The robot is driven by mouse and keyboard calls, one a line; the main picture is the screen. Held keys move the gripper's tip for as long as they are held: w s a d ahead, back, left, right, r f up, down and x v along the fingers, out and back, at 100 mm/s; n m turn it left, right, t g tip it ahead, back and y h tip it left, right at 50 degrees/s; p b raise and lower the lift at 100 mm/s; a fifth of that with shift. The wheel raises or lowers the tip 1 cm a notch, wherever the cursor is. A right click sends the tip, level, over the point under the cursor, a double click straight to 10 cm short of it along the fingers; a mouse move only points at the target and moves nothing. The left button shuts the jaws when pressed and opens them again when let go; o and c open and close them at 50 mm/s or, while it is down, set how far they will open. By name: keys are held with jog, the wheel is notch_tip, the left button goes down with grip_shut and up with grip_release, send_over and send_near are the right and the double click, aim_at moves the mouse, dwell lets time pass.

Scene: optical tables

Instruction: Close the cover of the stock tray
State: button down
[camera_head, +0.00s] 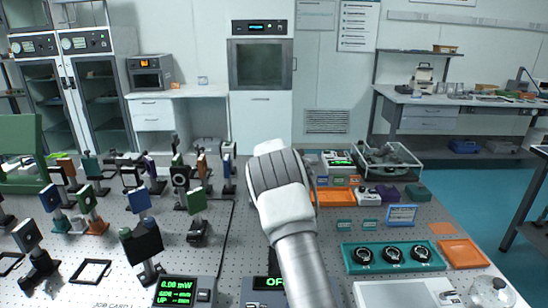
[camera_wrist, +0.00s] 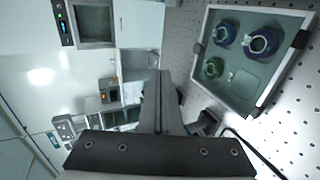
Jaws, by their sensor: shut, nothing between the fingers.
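A pale-framed tray with clear parts (camera_head: 412,160) stands at the far right of the perforated table in the head view. In the wrist view, a light-framed tray (camera_wrist: 289,75) with dark fittings on its edges holds three purple and green round parts (camera_wrist: 262,42); it looks like the same tray. I cannot tell its cover apart from the frame, or how far the cover stands open. My gripper (camera_wrist: 160,76) is shut and empty, apart from the tray and to its left in the wrist view. In the head view my gripper is hidden behind my white arm link.
A teal tray (camera_head: 347,259) with three black round mounts lies at the right front. An orange tray (camera_head: 480,252) is beside it. Several optic mounts crowd the left of the table. A blue-framed display (camera_head: 402,215) and small boxes (camera_head: 417,193) stand nearer than the clear-sided tray.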

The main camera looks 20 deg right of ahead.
jog(key=v, duration=1)
jog(key=shift+b, duration=0.45)
jog(key=s+a+r+m+g+y+p, duration=0.1)
jog(key=s+a+r+m, duration=0.25)
jog(key=s, duration=0.45)
jog(key=s+a+r+m+g+y, duration=0.1)
jog(key=s+a+r+m+y, duration=0.2)
jog(key=s, duration=0.5)
jog(key=s+a+r+m+g+p, duration=0.1)
jog(key=s+a+r+m+g, duration=0.15)
jog(key=s+a, duration=0.45)
jog(key=s+a+f+m+g, duration=0.1)
jog(key=s+a+m, duration=0.1)
jog(key=s, duration=1.1)
jog(key=s+a+f+m+g+y, duration=0.1)
jog(key=s+a, duration=0.3)
jog(key=s, duration=0.9)
jog(key=shift+a+f+m+p, duration=0.2)
jog(key=shift+m+p, duration=0.1)
jog(key=shift+m, duration=0.4)
